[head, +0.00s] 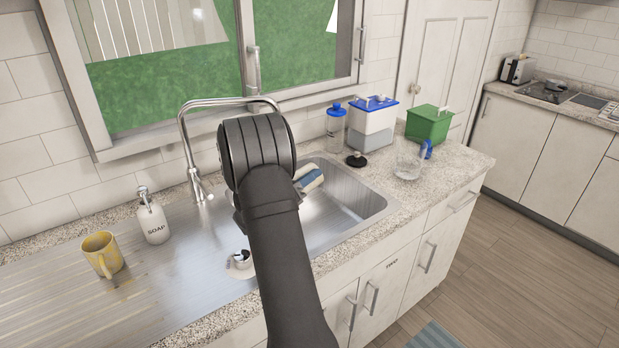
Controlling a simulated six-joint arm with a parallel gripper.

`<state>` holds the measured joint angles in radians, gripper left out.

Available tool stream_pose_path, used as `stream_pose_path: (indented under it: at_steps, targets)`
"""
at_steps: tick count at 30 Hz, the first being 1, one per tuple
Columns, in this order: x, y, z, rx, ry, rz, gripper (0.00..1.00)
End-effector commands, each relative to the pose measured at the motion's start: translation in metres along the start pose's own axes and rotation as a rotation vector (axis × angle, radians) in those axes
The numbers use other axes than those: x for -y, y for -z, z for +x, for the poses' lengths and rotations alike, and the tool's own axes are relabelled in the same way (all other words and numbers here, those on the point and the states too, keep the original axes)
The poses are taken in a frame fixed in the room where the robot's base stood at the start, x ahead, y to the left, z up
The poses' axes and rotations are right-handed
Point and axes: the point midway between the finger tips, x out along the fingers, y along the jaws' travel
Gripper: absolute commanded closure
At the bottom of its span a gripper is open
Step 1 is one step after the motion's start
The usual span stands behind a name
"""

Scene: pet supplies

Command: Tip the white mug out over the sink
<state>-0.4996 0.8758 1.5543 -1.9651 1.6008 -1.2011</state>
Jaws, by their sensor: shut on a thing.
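A white mug (239,268), partly hidden by my arm, shows just left of the forearm near the front left edge of the sink (345,205). A dark patch shows near its top; its exact tilt and contents cannot be made out. My gripper (238,222) is almost wholly hidden behind my wrist and forearm; only a grey sliver shows above the mug. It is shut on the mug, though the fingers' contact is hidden. The sink basin opens to the right of my arm, and its left part is covered by the arm.
A blue and white sponge (308,178) is at the basin's back. A tall faucet (186,140) stands behind my arm. A soap bottle (153,218) and yellow mug (102,255) stand left.

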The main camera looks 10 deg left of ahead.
Motion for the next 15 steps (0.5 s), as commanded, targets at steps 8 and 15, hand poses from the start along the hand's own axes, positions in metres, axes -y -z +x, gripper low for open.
stream_pose_path:
  at_steps: [8, 15]
  targets:
    - [0.006, 0.005, 0.022, -0.207, -0.049, -0.001, 1.0]
    - [0.004, 0.006, 0.034, -0.463, -0.22, 0.008, 1.0]
